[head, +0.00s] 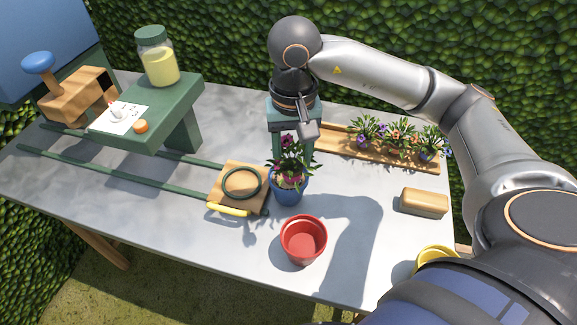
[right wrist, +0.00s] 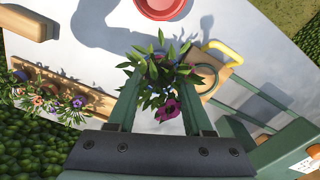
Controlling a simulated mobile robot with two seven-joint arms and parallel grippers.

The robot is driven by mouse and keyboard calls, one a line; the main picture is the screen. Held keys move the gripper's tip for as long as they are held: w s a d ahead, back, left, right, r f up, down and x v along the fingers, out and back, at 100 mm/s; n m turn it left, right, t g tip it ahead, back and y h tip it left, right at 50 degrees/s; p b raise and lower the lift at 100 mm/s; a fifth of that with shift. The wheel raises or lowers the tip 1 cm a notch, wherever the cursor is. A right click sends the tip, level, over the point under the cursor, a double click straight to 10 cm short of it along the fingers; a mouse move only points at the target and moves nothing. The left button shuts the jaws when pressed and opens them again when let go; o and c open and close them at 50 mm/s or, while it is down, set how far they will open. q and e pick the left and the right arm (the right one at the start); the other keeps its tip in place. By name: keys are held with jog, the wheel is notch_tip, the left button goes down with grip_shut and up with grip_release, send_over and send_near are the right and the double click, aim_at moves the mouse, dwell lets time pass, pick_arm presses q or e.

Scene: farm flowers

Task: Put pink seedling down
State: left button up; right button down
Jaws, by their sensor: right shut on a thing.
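The pink seedling (head: 291,168) has green leaves and pink-magenta flowers. In the head view it is upright at the mouth of a blue pot (head: 289,193); I cannot tell whether its base rests in the pot. My right gripper (head: 290,148) comes down from above and is shut on the seedling. My left gripper is not in view.
An empty red pot (head: 303,240) stands in front of the blue pot. A wooden carriage (head: 232,200) with a green ring and yellow handle lies left. A wooden tray (head: 345,147) holds several flowers behind right. A wooden block (head: 424,202) lies right. A green stand (head: 178,110) carries a jar.

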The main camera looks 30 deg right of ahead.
aim_at(289, 158)
jog(key=w+f, duration=0.1)
jog(key=f, duration=0.1)
jog(key=w+d+f, duration=0.1)
jog(key=f, duration=0.2)
jog(key=w+f+p, duration=0.1)
jog(key=f, duration=0.2)
jog(key=shift+w+d, duration=0.35)
jog(key=shift+f, duration=0.2)
jog(key=shift+f, duration=0.1)
jog(key=shift+f+b, duration=0.15)
jog(key=shift+b, duration=0.25)
jog(key=c, duration=0.6)
grip_release()
jog(key=shift+r, duration=0.2)
